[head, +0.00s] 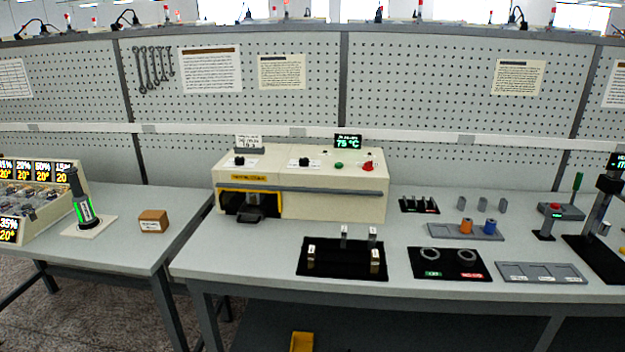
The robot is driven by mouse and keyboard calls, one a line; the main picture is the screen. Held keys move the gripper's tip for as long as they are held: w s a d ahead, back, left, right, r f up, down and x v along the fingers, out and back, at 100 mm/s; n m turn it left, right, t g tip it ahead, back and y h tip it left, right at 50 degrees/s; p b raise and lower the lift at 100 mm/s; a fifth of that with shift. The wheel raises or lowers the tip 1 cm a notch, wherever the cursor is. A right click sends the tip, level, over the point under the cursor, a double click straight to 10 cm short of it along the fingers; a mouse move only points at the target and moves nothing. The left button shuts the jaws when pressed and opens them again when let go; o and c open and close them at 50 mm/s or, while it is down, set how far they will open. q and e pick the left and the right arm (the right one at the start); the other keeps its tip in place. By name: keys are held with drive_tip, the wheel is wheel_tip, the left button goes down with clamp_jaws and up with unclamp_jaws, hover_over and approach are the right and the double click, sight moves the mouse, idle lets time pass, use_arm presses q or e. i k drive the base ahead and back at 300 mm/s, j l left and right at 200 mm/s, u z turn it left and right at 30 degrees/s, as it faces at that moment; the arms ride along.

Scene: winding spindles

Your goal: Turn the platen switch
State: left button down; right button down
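A cream bench machine (345,195) stands at the back of the right table. Its top has two black knobs on white label plates, a left knob (239,161) and a right knob (303,162). The labels are too small to read, so I cannot tell which is the platen switch. A green button (339,165) and a red control (368,167) sit further right on the top. A display (347,141) above reads 75 °C in green. A yellow-framed opening with a dark drawer or handle (250,212) is at the front left. Neither gripper is in view.
A black mat (343,272) with several small upright blocks lies in front of the machine. Right of it are a black plate with two rings (448,275), a grey tray (510,279) and spools (467,226). A cardboard box (153,221) stands on the left table.

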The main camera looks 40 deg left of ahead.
sight(368, 166)
drive_tip(key=u, duration=1.3)
